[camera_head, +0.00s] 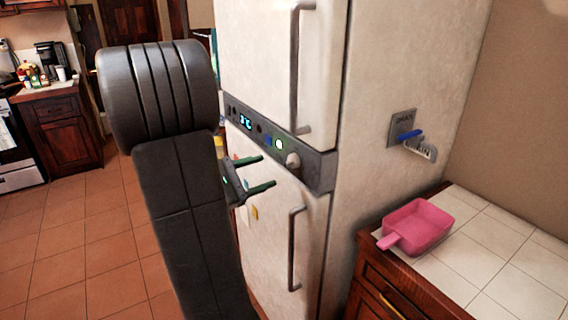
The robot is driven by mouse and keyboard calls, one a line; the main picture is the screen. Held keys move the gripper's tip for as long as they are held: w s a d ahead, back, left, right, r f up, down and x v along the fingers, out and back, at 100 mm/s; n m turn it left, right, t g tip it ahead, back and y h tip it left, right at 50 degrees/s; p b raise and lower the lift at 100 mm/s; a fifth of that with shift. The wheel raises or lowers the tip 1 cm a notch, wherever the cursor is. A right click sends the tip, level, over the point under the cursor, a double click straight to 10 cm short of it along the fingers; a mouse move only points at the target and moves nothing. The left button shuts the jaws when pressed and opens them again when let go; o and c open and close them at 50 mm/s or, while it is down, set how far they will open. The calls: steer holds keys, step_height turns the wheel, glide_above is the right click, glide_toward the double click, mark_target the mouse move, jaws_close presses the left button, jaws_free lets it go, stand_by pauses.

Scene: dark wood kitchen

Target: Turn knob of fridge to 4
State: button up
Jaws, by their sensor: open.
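The white fridge (385,80) stands in the middle, with a grey control strip (320,170) between its upper and lower doors. A round, light knob (293,160) sits towards the right of the strip. Small lit displays glow to its left; the knob's setting is too small to read. My gripper (262,171) is open and empty, its two green-tipped fingers pointing right, just below and left of the knob and seemingly apart from it.
Metal handles project from the upper door (296,70) and the lower door (293,248), above and below the knob. A pink dustpan-like tray (420,226) lies on the tiled counter (510,260) at right. Open tiled floor (80,235) lies left.

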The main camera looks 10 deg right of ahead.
mark_target(286, 165)
steer(key=shift+p+x, duration=0.5)
steer(key=shift+x, duration=3.1)
steer(key=c, duration=1)
steer(key=shift+s+n+p, duration=0.1)
steer(key=shift+n+p, duration=0.5)
steer(key=shift+n, duration=0.8)
steer(key=o, duration=1)
steer(key=shift+f, duration=0.1)
